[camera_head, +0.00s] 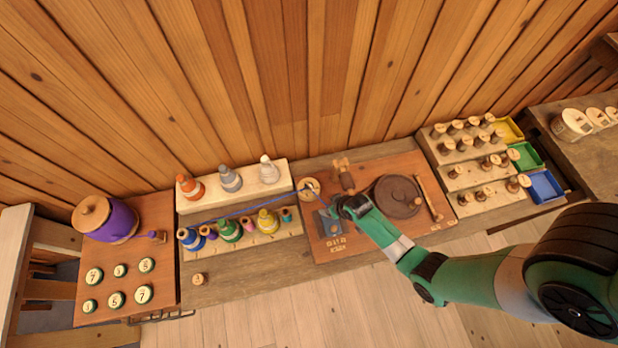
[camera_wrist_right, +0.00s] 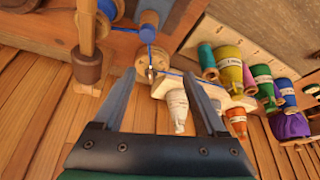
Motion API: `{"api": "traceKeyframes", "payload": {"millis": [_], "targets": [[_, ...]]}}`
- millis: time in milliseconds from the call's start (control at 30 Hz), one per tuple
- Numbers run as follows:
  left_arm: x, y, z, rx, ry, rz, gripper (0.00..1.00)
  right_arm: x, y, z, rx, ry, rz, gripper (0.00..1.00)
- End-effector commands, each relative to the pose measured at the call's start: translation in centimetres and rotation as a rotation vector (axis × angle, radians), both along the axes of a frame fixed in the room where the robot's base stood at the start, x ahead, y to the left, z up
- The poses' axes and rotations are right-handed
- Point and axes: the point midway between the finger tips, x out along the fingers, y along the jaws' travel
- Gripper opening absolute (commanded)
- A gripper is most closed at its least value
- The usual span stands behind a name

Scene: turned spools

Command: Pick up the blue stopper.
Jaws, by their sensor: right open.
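In the head view the right gripper (camera_head: 338,205) is over the wooden board (camera_head: 375,163), beside a dark slate block (camera_head: 329,225). The gripper hides much of that spot, and I cannot make out the blue piece clearly there. My left gripper is not in view.
A blue thread (camera_head: 240,208) runs from the spool rack (camera_head: 285,185) past a round wooden disc (camera_head: 309,187). A dark round plate (camera_head: 398,196) and a wooden peg (camera_head: 344,175) are close to the gripper. A purple pot (camera_head: 117,222) stands far left.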

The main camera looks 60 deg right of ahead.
Motion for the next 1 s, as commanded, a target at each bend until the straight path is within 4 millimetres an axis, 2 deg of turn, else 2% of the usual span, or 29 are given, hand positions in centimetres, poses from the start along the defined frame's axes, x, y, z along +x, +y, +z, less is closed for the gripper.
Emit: {"api": "traceKeyframes", "payload": {"millis": [33,133,300,600,700,867,1000], "targets": [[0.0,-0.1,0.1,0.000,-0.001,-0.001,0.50,-1.2,-0.1,-0.5,0.007,0.017,-0.017,0.74],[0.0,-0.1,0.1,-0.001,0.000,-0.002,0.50,-2.4,-0.3,-1.0,0.014,0.030,-0.040,0.74],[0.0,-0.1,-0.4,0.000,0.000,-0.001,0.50,-2.1,-0.6,-1.4,0.012,0.027,-0.043,0.74],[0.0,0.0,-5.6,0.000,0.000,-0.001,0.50,-0.5,-1.5,-6.3,0.011,0.025,-0.042,0.74],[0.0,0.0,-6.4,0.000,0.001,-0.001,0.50,-0.1,-1.7,-7.0,0.011,0.025,-0.041,0.74],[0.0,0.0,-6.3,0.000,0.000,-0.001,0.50,0.1,-1.8,-7.0,0.011,0.025,-0.041,0.74],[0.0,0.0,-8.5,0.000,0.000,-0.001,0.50,0.5,-2.2,-9.1,0.012,0.025,-0.043,0.74]]}}
